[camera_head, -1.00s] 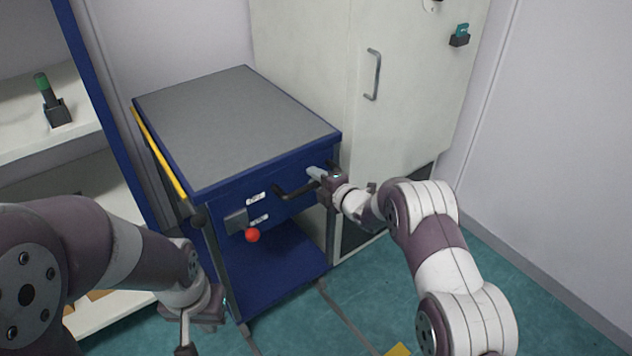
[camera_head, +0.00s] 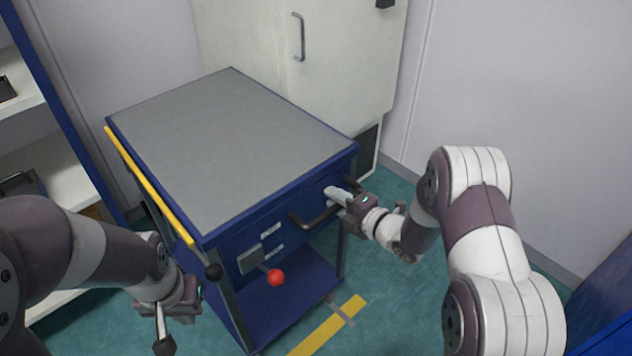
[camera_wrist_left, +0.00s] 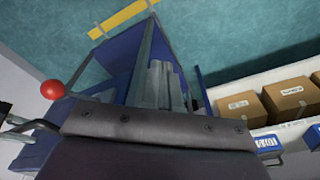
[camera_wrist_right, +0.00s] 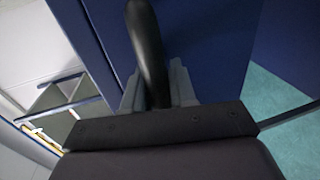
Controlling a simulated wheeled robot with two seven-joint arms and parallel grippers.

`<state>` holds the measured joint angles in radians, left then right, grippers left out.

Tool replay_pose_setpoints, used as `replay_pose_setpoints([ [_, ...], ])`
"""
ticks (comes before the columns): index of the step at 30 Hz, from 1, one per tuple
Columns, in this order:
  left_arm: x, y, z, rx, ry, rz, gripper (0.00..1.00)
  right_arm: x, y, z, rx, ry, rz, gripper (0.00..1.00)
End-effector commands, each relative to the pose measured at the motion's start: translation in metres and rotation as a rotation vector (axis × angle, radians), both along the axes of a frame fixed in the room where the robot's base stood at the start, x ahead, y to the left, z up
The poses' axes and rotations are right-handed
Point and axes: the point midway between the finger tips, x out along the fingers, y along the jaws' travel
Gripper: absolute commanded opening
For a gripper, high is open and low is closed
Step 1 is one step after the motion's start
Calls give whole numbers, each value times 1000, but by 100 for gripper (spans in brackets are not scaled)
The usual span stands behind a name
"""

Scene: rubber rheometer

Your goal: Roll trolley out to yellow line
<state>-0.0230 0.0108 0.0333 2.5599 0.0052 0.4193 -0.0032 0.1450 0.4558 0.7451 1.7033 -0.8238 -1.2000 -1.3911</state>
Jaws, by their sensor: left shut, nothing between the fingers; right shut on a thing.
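The blue trolley (camera_head: 222,237) with a grey top (camera_head: 230,140) stands at the middle left of the head view. Its black handle (camera_head: 313,219) is on the front face; my right gripper (camera_head: 345,199) is shut on it, and the handle (camera_wrist_right: 147,50) runs between the fingers in the right wrist view. A lever with a red ball (camera_head: 276,277) sits below the handle. The yellow line (camera_head: 328,328) lies on the floor in front of the trolley, at the right of its lower shelf. My left gripper (camera_head: 163,335) is shut and empty, left of the trolley's front corner.
A cream cabinet (camera_head: 330,70) with a vertical handle stands behind the trolley. Shelving (camera_head: 70,185) is at the left, close to my left arm; boxes (camera_wrist_left: 290,97) show on it in the left wrist view. Green floor (camera_head: 400,320) is free in front and right.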

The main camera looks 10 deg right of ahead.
Motion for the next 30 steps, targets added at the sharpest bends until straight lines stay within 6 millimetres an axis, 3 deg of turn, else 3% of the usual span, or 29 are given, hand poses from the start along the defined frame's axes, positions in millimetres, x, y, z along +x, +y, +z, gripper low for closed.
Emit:
replay_pose_setpoints([
  [9,0,0,2,0,0,0,0,-27,-19,-1,-1,2,0,0],
  [21,0,0,2,0,0,0,0,-29,-21,-1,0,1,1,0],
  [22,0,0,2,0,0,0,0,-28,-21,-1,-1,0,0,29],
  [24,0,0,2,0,0,0,0,-28,-21,-1,-1,0,0,46],
  [30,0,0,2,0,0,0,0,-28,-21,0,-1,-1,0,46],
])
